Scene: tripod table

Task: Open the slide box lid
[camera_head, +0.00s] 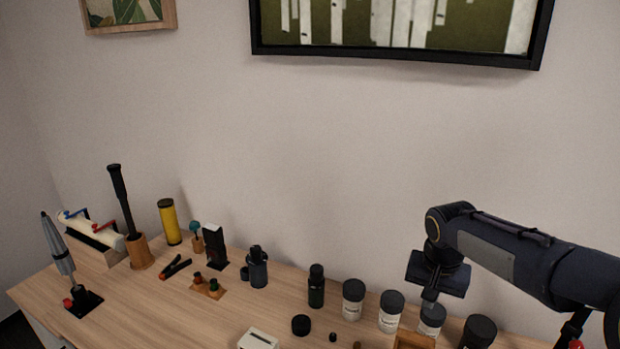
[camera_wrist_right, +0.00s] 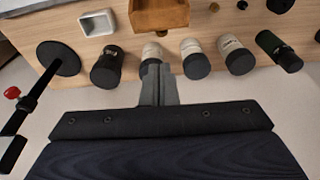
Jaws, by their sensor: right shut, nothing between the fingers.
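A small wooden box (camera_head: 415,341), probably the slide box, is cut off by the bottom edge of the head view. In the right wrist view the wooden box (camera_wrist_right: 158,17) shows at the top edge, with a small knob-like piece on its near side. How its lid sits cannot be made out. My right gripper (camera_head: 429,303) is shut and empty, pointing down just behind the box, among the capped jars. In the right wrist view its fingertips (camera_wrist_right: 152,66) are close to a white jar and apart from the box. My left gripper is out of view.
White jars with black caps (camera_head: 390,311) stand in a row around the right gripper. A dark bottle (camera_head: 316,287) and a white box (camera_head: 258,340) are further left. Several tools stand on the table's left part. A white tray (camera_wrist_right: 98,23) shows in the wrist view.

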